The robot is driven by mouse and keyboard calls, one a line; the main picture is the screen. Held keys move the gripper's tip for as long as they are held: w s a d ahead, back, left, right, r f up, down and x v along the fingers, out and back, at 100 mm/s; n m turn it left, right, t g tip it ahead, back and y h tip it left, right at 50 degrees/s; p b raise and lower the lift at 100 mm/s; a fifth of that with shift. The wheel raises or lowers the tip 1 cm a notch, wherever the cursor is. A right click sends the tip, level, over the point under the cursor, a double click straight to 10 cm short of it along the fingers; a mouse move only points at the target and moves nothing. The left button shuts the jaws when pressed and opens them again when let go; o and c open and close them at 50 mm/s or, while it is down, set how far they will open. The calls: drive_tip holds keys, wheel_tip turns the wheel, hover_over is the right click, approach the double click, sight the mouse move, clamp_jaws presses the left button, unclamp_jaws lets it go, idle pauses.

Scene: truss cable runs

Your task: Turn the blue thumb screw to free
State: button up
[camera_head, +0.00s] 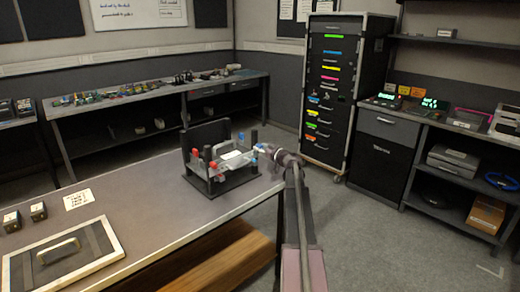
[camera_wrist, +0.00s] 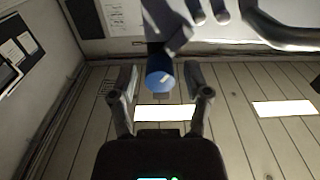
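The blue thumb screw (camera_wrist: 159,80) shows in the wrist view as a round blue head with a light mark across it, on the end of a dark post. My gripper (camera_wrist: 160,88) is open, with one finger on each side of the screw head and a visible gap on both sides. In the head view my gripper (camera_head: 270,153) is at the right side of the small fixture (camera_head: 232,182) on the table. A blue spot (camera_head: 261,147) shows there, partly hidden by my gripper. The fixture also carries red knobs (camera_head: 213,166) and a clear housing.
The table (camera_head: 150,205) holds two small black blocks (camera_head: 38,211), a paper label (camera_head: 77,199) and a framed panel with a handle (camera_head: 62,258). A black rack cabinet (camera_head: 333,90) stands behind. Open floor lies to the right of the table.

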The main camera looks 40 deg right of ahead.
clamp_jaws()
drive_tip(key=shift+a, duration=0.3)
drive_tip(key=shift+d, duration=0.2)
drive_tip(key=m, duration=0.3)
drive_tip(key=shift+d+m, duration=0.1)
drive_tip(key=shift+m, duration=0.2)
drive_tip(key=m, duration=0.6)
drive_tip(key=shift+d+m, duration=0.1)
drive_tip(key=shift+m, duration=0.3)
